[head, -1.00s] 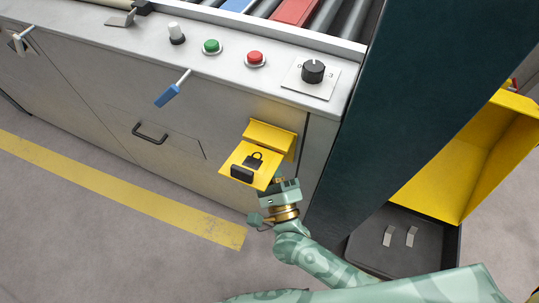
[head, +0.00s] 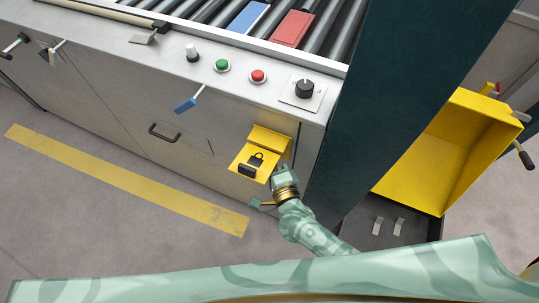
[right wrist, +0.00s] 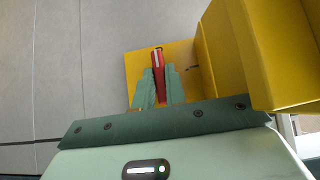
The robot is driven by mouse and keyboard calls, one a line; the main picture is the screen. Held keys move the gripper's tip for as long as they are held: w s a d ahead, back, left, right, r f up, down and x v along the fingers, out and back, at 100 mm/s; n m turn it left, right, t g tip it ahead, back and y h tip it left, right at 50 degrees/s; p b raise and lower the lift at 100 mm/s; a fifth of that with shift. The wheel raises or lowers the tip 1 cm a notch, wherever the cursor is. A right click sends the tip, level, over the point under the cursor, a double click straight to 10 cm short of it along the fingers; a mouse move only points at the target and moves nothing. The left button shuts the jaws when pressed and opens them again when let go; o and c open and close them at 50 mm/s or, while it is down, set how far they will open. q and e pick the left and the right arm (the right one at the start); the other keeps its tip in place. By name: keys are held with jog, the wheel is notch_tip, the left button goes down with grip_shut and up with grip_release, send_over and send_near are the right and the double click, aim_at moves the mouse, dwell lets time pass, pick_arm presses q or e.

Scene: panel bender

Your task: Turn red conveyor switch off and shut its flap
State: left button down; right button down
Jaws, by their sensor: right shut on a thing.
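A yellow switch box (head: 268,140) sits on the front of the conveyor cabinet. Its yellow flap (head: 243,154), with a padlock mark and a dark handle, is raised and sticks out. My right gripper (head: 279,172) reaches in beside and beneath the flap, its fingertips hidden in the head view. In the right wrist view my right gripper (right wrist: 161,84) is shut on a red switch lever (right wrist: 158,66), in front of a yellow back plate (right wrist: 137,66). The flap shows large at the right (right wrist: 285,50). My left gripper is not in view.
On the panel above are a green button (head: 222,65), a red button (head: 257,76) and a black knob (head: 304,89). A blue-tipped lever (head: 188,104) juts out left of the box. A dark column (head: 400,90) and an open yellow bin (head: 440,150) stand to the right.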

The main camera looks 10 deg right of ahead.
jog(key=shift+a, duration=0.1)
jog(key=c, duration=1.4)
grip_release()
jog(key=shift+c, duration=0.2)
jog(key=shift+s, duration=0.1)
jog(key=p+v, duration=0.2)
jog(key=v, duration=1.4)
